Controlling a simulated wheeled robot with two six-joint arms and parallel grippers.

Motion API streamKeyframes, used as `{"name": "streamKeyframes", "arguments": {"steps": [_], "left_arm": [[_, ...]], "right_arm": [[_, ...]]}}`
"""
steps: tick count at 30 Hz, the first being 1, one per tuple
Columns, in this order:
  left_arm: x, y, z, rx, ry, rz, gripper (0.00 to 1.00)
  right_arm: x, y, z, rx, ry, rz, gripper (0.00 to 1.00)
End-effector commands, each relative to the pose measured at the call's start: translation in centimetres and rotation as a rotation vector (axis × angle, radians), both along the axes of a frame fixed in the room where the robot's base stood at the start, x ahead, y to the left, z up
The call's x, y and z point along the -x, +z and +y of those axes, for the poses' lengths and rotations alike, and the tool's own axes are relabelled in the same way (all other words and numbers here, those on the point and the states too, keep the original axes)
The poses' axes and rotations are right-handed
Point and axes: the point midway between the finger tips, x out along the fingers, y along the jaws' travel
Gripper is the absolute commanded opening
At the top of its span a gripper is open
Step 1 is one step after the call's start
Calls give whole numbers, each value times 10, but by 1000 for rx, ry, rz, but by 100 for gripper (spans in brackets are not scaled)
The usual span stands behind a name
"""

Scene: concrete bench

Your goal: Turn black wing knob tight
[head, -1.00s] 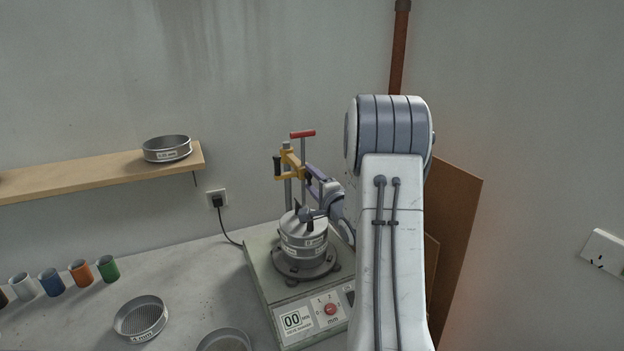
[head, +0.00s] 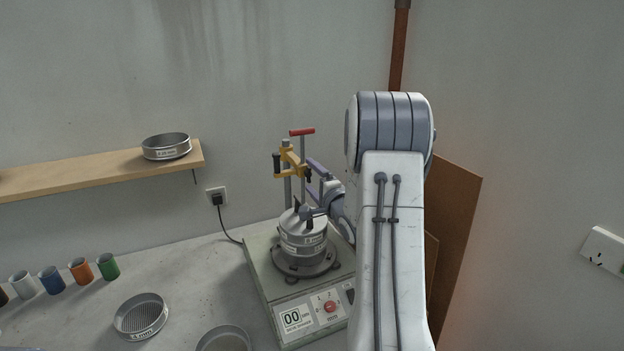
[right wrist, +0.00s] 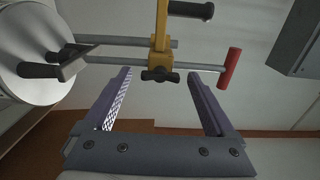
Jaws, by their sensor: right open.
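The black wing knob (right wrist: 160,76) sits on the yellow clamp block (right wrist: 160,57) in the right wrist view. It lies between the tips of my two fingers, with a gap on each side. In the head view the knob (head: 308,173) is small, at the right end of the yellow clamp (head: 291,158), with my fingers close by on its right. My right gripper (right wrist: 160,92) is open and empty, its purple fingers on either side of the knob; whether they reach fully around it is hard to tell. My left gripper is not in view.
A red T-handle (head: 302,132) tops one post of the sieve shaker (head: 262,272). A sieve stack (head: 303,243) stands below the clamp. A loose sieve (head: 141,316) and coloured cups (head: 81,271) are on the bench at left. A shelf (head: 75,177) is behind.

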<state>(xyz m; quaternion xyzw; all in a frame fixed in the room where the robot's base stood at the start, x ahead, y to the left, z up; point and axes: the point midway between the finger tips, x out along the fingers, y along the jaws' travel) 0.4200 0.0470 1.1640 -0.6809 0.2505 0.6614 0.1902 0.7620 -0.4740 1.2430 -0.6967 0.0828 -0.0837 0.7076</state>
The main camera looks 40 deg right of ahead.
Motion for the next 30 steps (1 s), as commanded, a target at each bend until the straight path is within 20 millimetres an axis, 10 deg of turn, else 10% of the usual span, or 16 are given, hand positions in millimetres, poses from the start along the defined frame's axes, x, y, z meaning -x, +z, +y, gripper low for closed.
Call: {"name": "streamKeyframes", "arguments": {"steps": [15, 30], "left_arm": [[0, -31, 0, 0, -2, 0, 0], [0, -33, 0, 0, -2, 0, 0]], "right_arm": [[86, -2, 19, 0, -4, 0, 90], [100, -1, 23, -1, -1, 2, 90]]}}
